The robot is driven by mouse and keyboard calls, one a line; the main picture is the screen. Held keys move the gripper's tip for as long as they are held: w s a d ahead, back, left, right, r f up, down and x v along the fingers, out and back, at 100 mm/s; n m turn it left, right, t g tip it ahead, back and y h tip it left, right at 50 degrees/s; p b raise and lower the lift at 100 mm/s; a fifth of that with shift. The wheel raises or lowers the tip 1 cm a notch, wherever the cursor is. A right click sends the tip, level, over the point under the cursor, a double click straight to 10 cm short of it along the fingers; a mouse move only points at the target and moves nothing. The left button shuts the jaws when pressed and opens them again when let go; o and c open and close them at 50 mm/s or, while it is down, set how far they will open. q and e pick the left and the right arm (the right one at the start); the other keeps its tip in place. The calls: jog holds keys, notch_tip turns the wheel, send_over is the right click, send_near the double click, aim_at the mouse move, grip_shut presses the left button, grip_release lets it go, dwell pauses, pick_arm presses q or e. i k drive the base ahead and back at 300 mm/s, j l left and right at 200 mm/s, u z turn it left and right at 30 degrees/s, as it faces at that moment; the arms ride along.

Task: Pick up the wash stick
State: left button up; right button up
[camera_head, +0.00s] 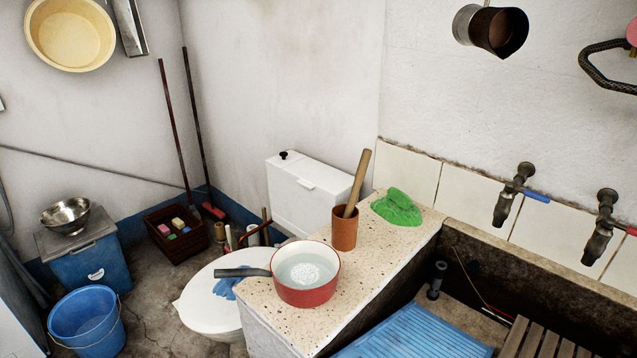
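A wooden stick (358,180), which looks like the wash stick, stands in a brown cup (344,232) on the speckled stone ledge (379,262). It leans to the upper right with its top end well above the cup rim, and its lower end is hidden inside the cup. Neither of my grippers shows in the head view.
A red pot (304,293) holding water stands left of the cup, its dark handle pointing left. A green cloth (397,207) lies right of the cup. The trough (480,262) with taps (513,194) is at the right. A toilet (215,302) stands left of the ledge.

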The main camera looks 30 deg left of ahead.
aim_at(366, 154)
jog(key=i+j, duration=0.1)
jog(key=j, duration=1.55)
jog(key=i+j, duration=0.15)
jog(key=j, duration=0.7)
